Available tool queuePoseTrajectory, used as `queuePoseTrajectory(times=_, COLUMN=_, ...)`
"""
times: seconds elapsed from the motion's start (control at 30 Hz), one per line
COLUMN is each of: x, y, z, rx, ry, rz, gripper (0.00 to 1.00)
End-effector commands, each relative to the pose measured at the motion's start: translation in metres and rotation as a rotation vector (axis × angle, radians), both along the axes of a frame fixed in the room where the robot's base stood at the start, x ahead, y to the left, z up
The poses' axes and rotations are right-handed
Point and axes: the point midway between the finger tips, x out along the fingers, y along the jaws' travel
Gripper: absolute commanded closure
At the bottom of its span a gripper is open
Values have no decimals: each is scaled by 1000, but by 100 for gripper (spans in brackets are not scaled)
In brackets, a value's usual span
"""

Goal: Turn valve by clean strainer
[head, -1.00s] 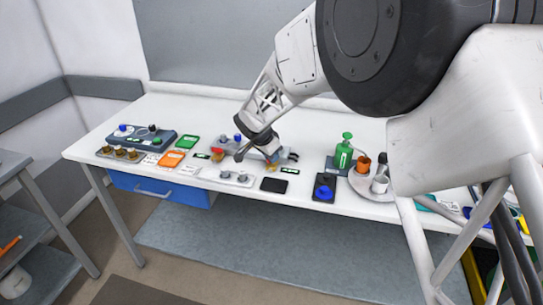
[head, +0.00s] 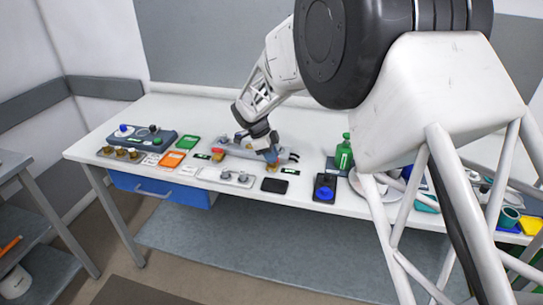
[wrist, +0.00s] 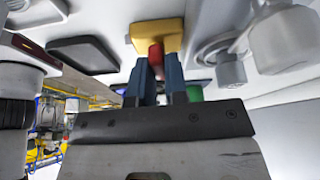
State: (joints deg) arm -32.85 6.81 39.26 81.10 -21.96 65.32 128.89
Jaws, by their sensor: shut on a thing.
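In the wrist view, my gripper (wrist: 158,72) has its two blue fingers closed on a small red handle (wrist: 156,55). The handle sits against a yellow, brass-like body (wrist: 160,34), which looks like the valve or strainer. In the head view, my gripper (head: 272,156) reaches down to the right part of a grey fixture (head: 235,150) near the middle of the table. A brass-coloured part (head: 272,169) shows just below the fingers. The red handle is hidden from the head view. I cannot tell the handle's exact angle.
A grey plate with metal fittings (head: 225,177) and a black pad (head: 275,185) lie in front. A dark block with a blue knob (head: 324,188) and a green bottle (head: 344,155) stand to the right. The table's back is clear.

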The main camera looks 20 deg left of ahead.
Motion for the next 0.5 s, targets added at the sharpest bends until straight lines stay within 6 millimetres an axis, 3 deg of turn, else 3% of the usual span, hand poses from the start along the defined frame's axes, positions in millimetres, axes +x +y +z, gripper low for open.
queuePoseTrajectory(times=0.5, x=0, y=0, z=0, rx=0, ry=0, rz=-112, gripper=100)
